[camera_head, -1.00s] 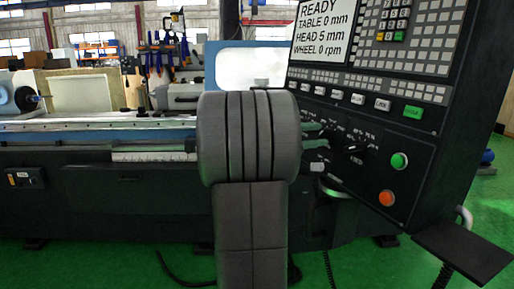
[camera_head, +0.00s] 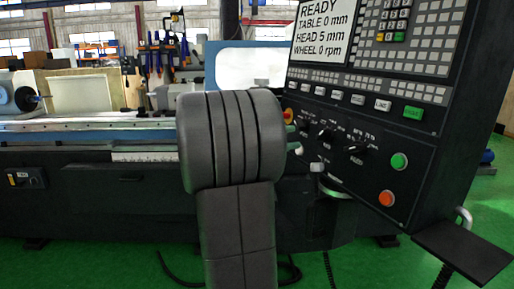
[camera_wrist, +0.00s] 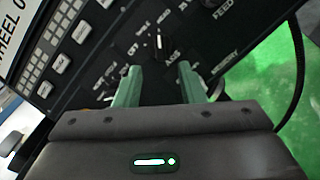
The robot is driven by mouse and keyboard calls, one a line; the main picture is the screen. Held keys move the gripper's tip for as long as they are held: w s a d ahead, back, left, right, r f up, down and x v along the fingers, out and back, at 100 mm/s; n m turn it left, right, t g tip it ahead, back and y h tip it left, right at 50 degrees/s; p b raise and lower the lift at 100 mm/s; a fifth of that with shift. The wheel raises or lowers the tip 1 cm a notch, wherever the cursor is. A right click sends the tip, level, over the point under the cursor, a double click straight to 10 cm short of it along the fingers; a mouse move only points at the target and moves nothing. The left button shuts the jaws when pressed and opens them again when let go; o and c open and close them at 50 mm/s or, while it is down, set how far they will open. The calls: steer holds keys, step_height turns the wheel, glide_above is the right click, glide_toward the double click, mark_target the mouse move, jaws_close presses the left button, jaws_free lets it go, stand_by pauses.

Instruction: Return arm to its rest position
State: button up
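My gripper (camera_wrist: 160,80) shows in the wrist view with its two green fingers apart and nothing between them but the dark panel behind. A rotary knob (camera_wrist: 161,43) with a white mark lies just beyond the fingertips, apart from them. In the head view my grey arm stands upright in the middle and hides most of the gripper. Only bits of the fingers show at the arm's right edge, beside the control panel (camera_head: 345,170) and its black knobs (camera_head: 356,153).
The panel carries a screen (camera_head: 322,32), a green button (camera_head: 399,161) and an orange button (camera_head: 387,198). A black shelf (camera_head: 462,250) juts out at lower right. The grinder bed (camera_head: 85,125) runs along the left. Green floor (camera_head: 120,268) is open in front, with cables lying on it.

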glide_toward(319, 135)
steer(key=x, duration=0.8)
steer(key=shift+d, duration=0.35)
steer(key=shift+w+d+r+n+p, duration=0.1)
steer(key=shift+r+n+p, duration=0.15)
steer(key=shift+n+p, duration=0.3)
steer(key=shift+n+t+p, duration=0.3)
steer(key=shift+n+p, duration=0.6)
steer(key=shift+n, duration=0.25)
steer(key=n+t+p, duration=0.1)
steer(key=n+p, duration=0.1)
steer(key=n, duration=0.1)
steer(key=n+t+p, duration=0.1)
steer(key=n+p, duration=0.5)
steer(key=n+t+y+p, duration=0.1)
steer(key=n+p, duration=0.2)
steer(key=p, duration=0.1)
steer(key=shift+n+t+y, duration=0.3)
steer(key=shift+n, duration=0.1)
steer(key=n+p, duration=0.1)
steer(key=p, duration=0.1)
steer(key=shift+n+p, duration=0.35)
steer(key=shift+n, duration=0.05)
steer(key=shift+f+n+y+p, duration=0.15)
steer(key=shift+n+y+p, duration=0.15)
steer(key=shift+n+p, duration=0.2)
steer(key=shift+s+t, duration=0.2)
steer(key=shift+t, duration=0.1)
